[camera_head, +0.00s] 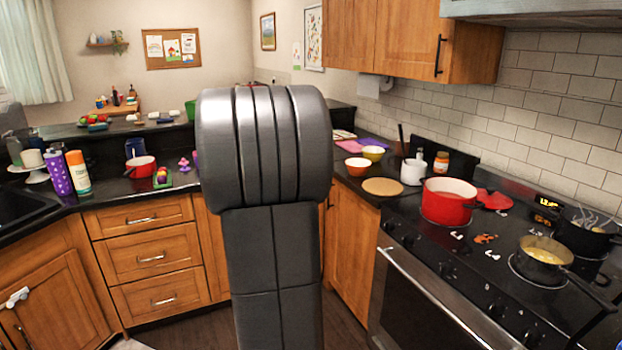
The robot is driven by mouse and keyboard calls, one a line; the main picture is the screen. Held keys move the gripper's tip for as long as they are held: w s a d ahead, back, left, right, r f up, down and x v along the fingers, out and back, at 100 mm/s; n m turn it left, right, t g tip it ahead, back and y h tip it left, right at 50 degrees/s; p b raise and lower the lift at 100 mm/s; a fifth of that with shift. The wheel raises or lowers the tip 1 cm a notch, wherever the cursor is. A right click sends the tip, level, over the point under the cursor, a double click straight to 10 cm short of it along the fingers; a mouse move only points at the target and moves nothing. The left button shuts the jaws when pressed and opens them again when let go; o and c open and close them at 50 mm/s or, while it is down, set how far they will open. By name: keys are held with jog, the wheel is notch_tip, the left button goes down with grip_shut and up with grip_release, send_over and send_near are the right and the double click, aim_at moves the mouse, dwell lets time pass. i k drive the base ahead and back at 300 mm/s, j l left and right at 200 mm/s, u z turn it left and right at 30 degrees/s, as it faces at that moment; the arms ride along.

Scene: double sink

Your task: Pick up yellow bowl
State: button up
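A small yellow bowl (373,153) sits on the dark counter to the right of centre, left of the stove. An orange-red bowl with a white inside (358,166) stands just in front of it and slightly left, close to it. My own grey arm fills the middle of the view and hides part of the counter behind it. My gripper does not show, so its place relative to the bowl cannot be told.
A round wooden board (383,187), a white pot (413,171) and an orange-lidded jar (441,162) stand near the bowls. A large red pot (448,201) and a pan (543,254) are on the stove (483,262). A sink (22,207) is far left.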

aim_at(374, 154)
jog(key=i+z, duration=0.1)
jog(key=i, duration=0.5)
jog(key=i+j+z, duration=0.1)
jog(key=i, duration=0.5)
jog(key=i+j+z, duration=0.15)
jog(key=i, duration=0.45)
jog(key=i+j+z, duration=0.25)
jog(key=i+z, duration=0.2)
jog(key=i+j+z, duration=0.35)
jog(key=z, duration=0.15)
jog(key=i+j+z, duration=0.45)
jog(key=j, duration=0.15)
jog(key=i+j+z, duration=0.2)
jog(key=j+z, duration=0.25)
jog(key=j, duration=0.15)
